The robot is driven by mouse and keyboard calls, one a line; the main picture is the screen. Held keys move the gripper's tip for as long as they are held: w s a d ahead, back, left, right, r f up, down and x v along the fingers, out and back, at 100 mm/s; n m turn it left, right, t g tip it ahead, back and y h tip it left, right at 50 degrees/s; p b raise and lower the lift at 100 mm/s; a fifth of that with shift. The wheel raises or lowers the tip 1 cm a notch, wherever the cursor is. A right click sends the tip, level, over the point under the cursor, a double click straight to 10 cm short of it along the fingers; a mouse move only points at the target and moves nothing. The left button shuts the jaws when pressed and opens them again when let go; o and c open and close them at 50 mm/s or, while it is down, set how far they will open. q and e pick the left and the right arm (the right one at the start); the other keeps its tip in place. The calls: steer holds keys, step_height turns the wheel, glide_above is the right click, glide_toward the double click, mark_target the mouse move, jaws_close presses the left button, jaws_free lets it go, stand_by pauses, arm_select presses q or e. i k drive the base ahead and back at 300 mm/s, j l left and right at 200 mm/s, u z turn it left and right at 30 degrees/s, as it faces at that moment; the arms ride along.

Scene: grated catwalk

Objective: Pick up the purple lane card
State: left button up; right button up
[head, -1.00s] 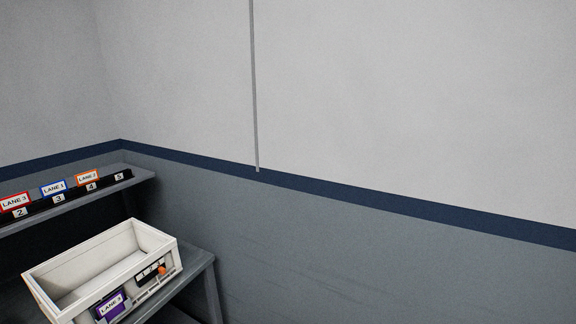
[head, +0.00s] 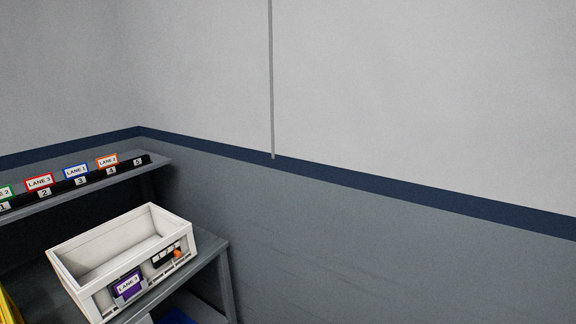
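The purple lane card (head: 128,284) sits on the front face of a white open bin (head: 92,291), near its left half. It bears a white label reading LANE and a number too small to read surely. The bin stands on a grey bench (head: 217,262) at the lower left and looks empty inside as far as I see. Neither of my grippers shows in the head view.
A shelf (head: 158,163) behind the bin carries a black rail with numbered slots holding green, red (head: 39,183), blue (head: 76,171) and orange (head: 107,161) lane cards. Something yellow (head: 8,305) stands at the left edge.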

mark_target(128, 287)
steer(key=u, duration=1.4)
